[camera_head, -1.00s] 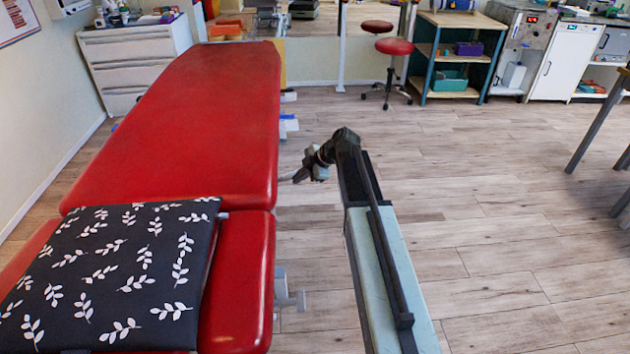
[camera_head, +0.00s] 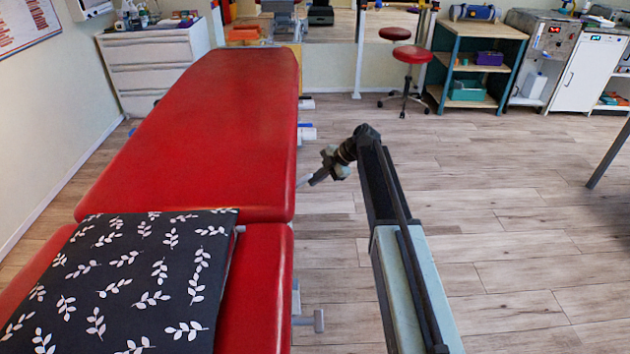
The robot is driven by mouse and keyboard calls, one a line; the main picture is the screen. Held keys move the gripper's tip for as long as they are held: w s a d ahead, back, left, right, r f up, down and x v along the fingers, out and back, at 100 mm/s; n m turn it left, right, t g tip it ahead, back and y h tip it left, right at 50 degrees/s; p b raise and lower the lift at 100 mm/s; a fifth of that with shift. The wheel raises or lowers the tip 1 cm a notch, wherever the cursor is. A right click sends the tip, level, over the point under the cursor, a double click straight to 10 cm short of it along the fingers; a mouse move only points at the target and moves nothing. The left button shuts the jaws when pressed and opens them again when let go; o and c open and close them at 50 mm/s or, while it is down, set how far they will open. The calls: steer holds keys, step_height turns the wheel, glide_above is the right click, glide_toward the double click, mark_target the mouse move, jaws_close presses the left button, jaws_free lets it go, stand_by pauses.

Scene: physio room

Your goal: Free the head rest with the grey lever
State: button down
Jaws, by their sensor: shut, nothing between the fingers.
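The red treatment table has a long section (camera_head: 205,125) and a separate near section (camera_head: 265,280), taken to be the head rest, with a narrow gap between them. A black cushion with white leaves (camera_head: 125,285) lies on the near section. A grey lever (camera_head: 310,320) sticks out to the right from under the near section. My gripper (camera_head: 303,183) is shut and empty. It is beside the right edge of the long section, pointing left, farther off than the lever. I cannot tell whether it touches the table.
Bare wooden floor (camera_head: 480,230) lies to the right of my arm. A white drawer cabinet (camera_head: 155,65) stands at the back left. A red stool (camera_head: 413,56) and a shelf unit (camera_head: 475,60) stand at the back right. A dark table leg (camera_head: 608,155) is at the right edge.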

steer(key=shift+a, duration=0.35)
steer(key=shift+s, duration=0.1)
steer(key=s+d+r+p, duration=0.3)
steer(key=d+r+p, duration=0.4)
steer(key=d, duration=0.3)
steer(key=shift+s+f, duration=0.1)
